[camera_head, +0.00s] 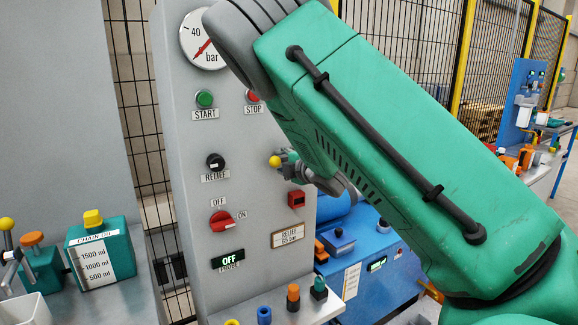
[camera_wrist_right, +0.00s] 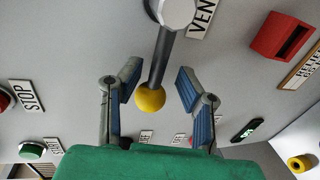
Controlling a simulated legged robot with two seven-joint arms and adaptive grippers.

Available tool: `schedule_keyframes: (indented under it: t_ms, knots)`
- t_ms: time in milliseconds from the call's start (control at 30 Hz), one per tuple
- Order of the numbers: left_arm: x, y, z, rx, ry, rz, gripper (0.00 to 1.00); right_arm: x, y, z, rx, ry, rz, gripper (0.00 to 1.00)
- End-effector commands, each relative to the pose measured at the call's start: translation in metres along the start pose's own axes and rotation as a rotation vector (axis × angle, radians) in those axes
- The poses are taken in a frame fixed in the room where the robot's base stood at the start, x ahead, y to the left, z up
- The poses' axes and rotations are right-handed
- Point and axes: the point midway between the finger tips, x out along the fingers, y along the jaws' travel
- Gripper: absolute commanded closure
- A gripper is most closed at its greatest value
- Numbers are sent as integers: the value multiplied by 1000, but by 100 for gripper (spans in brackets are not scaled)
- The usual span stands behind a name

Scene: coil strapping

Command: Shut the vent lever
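The vent lever has a yellow ball knob (camera_wrist_right: 150,97) on a dark rod, coming from a pale round hub beside a partly cut-off VENT label (camera_wrist_right: 201,17). In the head view the knob (camera_head: 274,161) shows on the grey panel, left of my right gripper (camera_head: 288,165); my right arm hides the hub and label. In the wrist view my right gripper (camera_wrist_right: 159,84) is open, with one blue-padded finger on each side of the lever. I see gaps between both fingers and the lever. My left gripper is not in view.
The grey panel (camera_head: 187,150) also carries a gauge (camera_head: 205,38), START button (camera_head: 204,98), RELIEF knob (camera_head: 215,162), red OFF/ON switch (camera_head: 221,221) and red block (camera_head: 296,200). A green chain-oil container (camera_head: 100,255) stands at left. Small coloured pieces sit on the ledge below.

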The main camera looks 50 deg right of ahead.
Motion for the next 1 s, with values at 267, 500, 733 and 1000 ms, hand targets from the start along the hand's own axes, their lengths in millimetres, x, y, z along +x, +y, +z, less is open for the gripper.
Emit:
schedule_keyframes:
  t_ms: [267, 500, 733, 1000]
  knots:
    - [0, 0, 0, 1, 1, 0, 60, -52, 0, 0, 0, -3, -1, 68]
    - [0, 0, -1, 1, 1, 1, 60, -97, -1, -2, -1, -2, -4, 68]
    - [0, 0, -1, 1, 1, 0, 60, -114, -2, -2, -2, 0, -4, 68]
    - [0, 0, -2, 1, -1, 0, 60, -115, -2, -2, -2, 1, -4, 68]
